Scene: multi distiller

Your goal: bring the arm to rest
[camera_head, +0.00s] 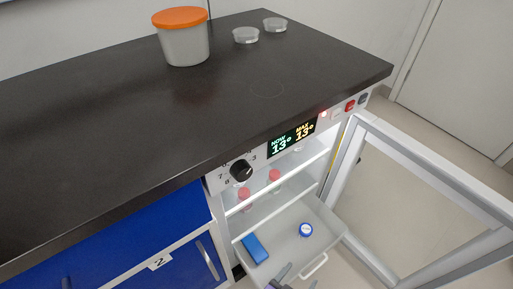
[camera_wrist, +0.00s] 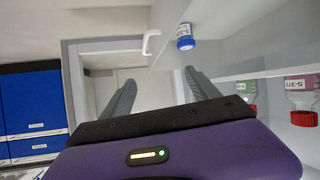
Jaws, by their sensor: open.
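My gripper (camera_head: 291,284) shows at the bottom edge of the head view, in front of the pulled-out drawer of the under-counter cabinet. In the wrist view its two dark fingers (camera_wrist: 155,90) stand apart with nothing between them. A blue-capped container (camera_head: 306,230) sits in the drawer (camera_head: 284,234); it also shows in the wrist view (camera_wrist: 185,38), beyond the fingers and apart from them. A blue block-like object (camera_head: 255,248) lies at the left of the drawer. The rest of my arm is out of the head view.
The cabinet's glass door (camera_head: 430,190) stands open on the right. Red-capped bottles (camera_head: 274,176) stand on the shelf above the drawer. The black counter (camera_head: 120,110) holds an orange-lidded tub (camera_head: 184,42) and two clear dishes (camera_head: 246,35). Blue cabinets (camera_head: 170,262) are at the left.

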